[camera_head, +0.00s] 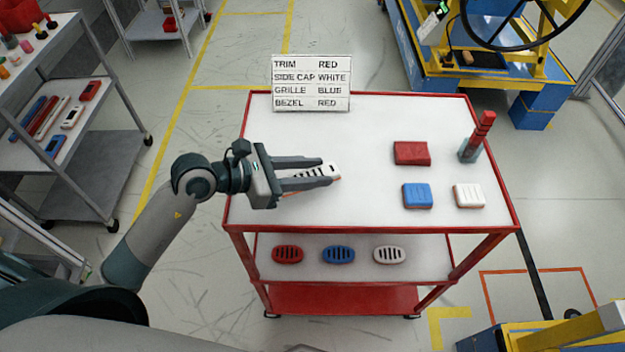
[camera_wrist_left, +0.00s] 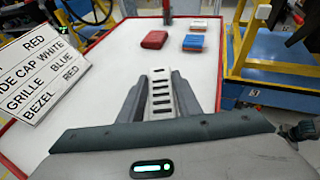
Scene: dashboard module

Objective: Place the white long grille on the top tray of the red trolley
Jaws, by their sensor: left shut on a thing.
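The white long grille (camera_head: 318,172) with dark slots is between the fingers of my left gripper (camera_head: 334,172), which is shut on it. It also shows in the left wrist view (camera_wrist_left: 161,95), lying lengthwise between the two fingers (camera_wrist_left: 160,98). The gripper is over the left half of the white top tray (camera_head: 370,120) of the red trolley (camera_head: 372,229). I cannot tell whether the grille touches the tray. My right gripper is not in view.
On the tray's right are a red block (camera_head: 411,153), a blue block (camera_head: 417,196), a white block (camera_head: 469,196) and a cup with red sticks (camera_head: 470,151). A sign (camera_head: 312,83) stands at the back edge. Oval grilles (camera_head: 338,255) lie on the lower shelf.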

